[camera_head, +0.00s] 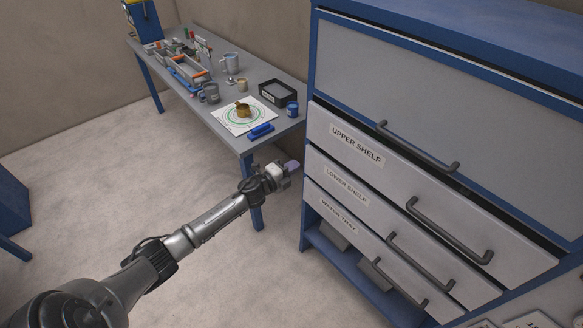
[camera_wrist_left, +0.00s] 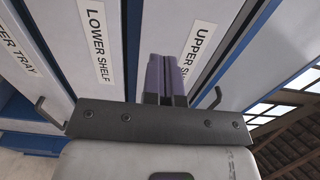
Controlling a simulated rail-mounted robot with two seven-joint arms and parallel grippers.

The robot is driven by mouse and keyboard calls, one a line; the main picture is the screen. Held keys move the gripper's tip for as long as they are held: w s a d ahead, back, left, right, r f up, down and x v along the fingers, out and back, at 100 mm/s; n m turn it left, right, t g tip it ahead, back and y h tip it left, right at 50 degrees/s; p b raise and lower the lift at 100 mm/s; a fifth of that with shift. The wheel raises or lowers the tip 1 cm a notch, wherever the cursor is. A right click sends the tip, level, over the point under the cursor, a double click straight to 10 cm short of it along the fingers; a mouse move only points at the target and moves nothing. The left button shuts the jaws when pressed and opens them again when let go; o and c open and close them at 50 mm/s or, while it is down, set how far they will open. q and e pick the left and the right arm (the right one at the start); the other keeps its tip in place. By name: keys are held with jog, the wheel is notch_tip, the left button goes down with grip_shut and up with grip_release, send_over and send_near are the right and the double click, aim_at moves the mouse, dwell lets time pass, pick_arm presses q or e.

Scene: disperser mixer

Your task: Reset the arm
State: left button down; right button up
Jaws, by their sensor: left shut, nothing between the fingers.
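My left arm reaches in from the lower left in the head view. Its gripper (camera_head: 290,166) is in the air between the table's near corner and the cabinet's left edge, in front of the drawers. In the left wrist view the two purple fingers (camera_wrist_left: 165,80) are together with nothing between them. Behind them are the labelled drawer fronts, with the upper shelf drawer (camera_wrist_left: 208,32) and the lower shelf drawer (camera_wrist_left: 88,45) showing. My right gripper is in neither view.
The blue and grey cabinet (camera_head: 440,65) fills the right side, with dark bar handles (camera_head: 450,232) sticking out. The table (camera_head: 165,82) holds mugs, a black tray (camera_head: 278,92), a marked white sheet (camera_head: 232,124) and a blue object (camera_head: 260,131). Open floor (camera_head: 90,190) lies left.

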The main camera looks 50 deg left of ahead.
pick_arm(q)
jog(key=shift+s, duration=0.3)
jog(key=s+a+n+g+y, duration=0.1)
jog(key=a+n+g+y, duration=0.2)
jog(key=a+n+y, duration=0.35)
jog(key=s+d+f+n+g+h, duration=0.15)
jog(key=s+d+n+g, duration=0.3)
jog(key=s+d, duration=0.85)
jog(key=s+d+n+g+h, duration=0.3)
jog(key=s+d+n+g, duration=0.15)
jog(key=s+d, duration=0.85)
jog(key=s+d+f+g+h, duration=0.2)
jog(key=s+d+f, duration=0.45)
jog(key=s, duration=0.35)
notch_tip(320, 180, up, 17)
jog(key=p, duration=1.7)
jog(key=shift+s+n, duration=0.35)
jog(key=shift+n, duration=0.1)
